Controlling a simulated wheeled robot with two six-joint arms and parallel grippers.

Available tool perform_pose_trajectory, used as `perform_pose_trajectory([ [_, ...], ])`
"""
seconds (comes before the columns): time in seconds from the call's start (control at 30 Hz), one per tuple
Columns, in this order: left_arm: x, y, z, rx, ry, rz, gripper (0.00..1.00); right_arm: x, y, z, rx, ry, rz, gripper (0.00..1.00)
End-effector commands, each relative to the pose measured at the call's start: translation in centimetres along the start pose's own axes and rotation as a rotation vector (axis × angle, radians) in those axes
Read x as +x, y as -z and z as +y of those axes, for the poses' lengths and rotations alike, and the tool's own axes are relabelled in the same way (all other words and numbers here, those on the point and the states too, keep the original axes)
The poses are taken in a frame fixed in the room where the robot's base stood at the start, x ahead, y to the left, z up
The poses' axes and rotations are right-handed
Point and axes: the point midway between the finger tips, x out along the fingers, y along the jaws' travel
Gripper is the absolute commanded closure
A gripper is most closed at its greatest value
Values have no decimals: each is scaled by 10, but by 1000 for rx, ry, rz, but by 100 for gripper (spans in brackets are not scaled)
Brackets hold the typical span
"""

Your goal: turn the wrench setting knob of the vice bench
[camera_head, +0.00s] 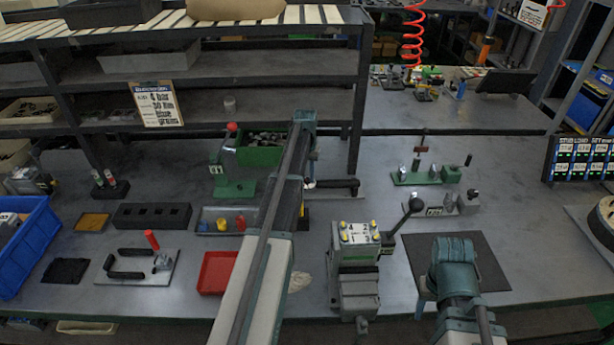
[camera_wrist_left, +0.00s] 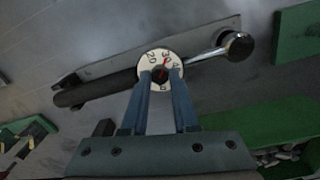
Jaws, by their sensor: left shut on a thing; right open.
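In the left wrist view, the setting knob (camera_wrist_left: 160,66) is a round white dial with dark numbers and a red mark. It sits on the wrench (camera_wrist_left: 105,82), whose dark grip points left and whose metal end points right. My left gripper (camera_wrist_left: 161,82) is shut on the knob, a finger on each side of it.
A green machine with a bin (camera_head: 259,155) stands left of the wrench. A vice block with yellow-topped parts (camera_head: 359,233) and a black-knobbed lever (camera_head: 414,205) stand right of my left arm. A red tray (camera_head: 218,272) lies left. Bare bench shows behind the mat (camera_head: 490,263).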

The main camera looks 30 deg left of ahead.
Motion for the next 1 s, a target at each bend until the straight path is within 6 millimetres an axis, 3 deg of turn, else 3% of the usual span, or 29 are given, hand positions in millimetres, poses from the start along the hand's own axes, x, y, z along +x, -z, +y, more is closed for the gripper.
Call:
perform_pose_trajectory([
  [0.3, 0, 0, 0, 0, 0, 0, 100, 0, 0, 0, 0, 0, 0, 50],
  [0.33, 0, 0, 0, 0, 0, 0, 67, 0, 0, 0, 0, 0, 0, 50],
  [0.47, 0, 0, 0, -1, 0, 0, 43, 0, 0, 0, 0, 0, 0, 50],
  [0.8, 0, 0, 1, -13, -1, 0, 42, 0, 0, 0, 0, 0, 0, 50],
  [1.0, 0, 0, 1, -152, -2, 3, 42, 0, 0, 0, 0, 0, 0, 50],
])
